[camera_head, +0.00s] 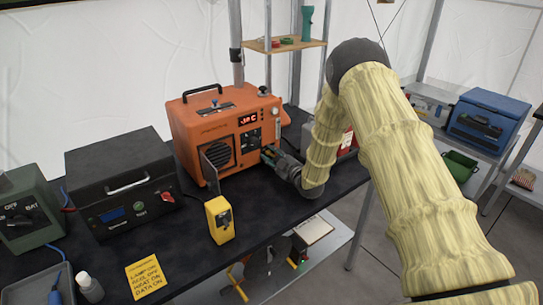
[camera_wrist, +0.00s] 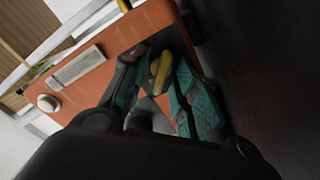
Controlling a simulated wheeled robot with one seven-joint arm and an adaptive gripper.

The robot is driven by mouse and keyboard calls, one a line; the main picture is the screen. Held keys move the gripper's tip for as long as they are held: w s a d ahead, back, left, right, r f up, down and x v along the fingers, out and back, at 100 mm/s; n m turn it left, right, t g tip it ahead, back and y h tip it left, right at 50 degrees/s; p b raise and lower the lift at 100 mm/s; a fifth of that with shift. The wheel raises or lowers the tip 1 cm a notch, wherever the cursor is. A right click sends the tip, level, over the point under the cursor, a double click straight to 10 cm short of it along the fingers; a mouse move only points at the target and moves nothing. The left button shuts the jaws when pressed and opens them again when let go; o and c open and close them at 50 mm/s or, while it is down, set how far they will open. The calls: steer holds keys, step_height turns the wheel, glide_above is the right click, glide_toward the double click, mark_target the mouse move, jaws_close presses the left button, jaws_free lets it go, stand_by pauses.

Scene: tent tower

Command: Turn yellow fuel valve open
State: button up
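The yellow valve handle (camera_wrist: 160,72) sits in a dark recess on an orange unit in the wrist view. My gripper (camera_wrist: 160,68) is open, with its teal-padded fingers on either side of the handle. The right finger looks very close to the handle; I cannot tell whether it touches. In the head view, my gripper (camera_head: 268,155) is at the lower right of the orange heater's front (camera_head: 190,125), which has a lit display reading roughly "-30 C". The valve is hidden there behind the gripper.
A black box with a red knob (camera_head: 118,180) and a yellow device (camera_head: 219,219) stand on the black table (camera_head: 190,262). A grey-green box (camera_head: 28,210) is at far left. A small shelf (camera_head: 285,44) is behind the heater. A blue case (camera_head: 490,120) stands at right.

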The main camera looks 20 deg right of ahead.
jaws_close()
steer(key=shift+f+m+b, duration=0.1)
steer(key=shift+m+b, duration=0.2)
steer(key=shift+m, duration=0.5)
jaws_free()
steer(key=v, duration=1.2)
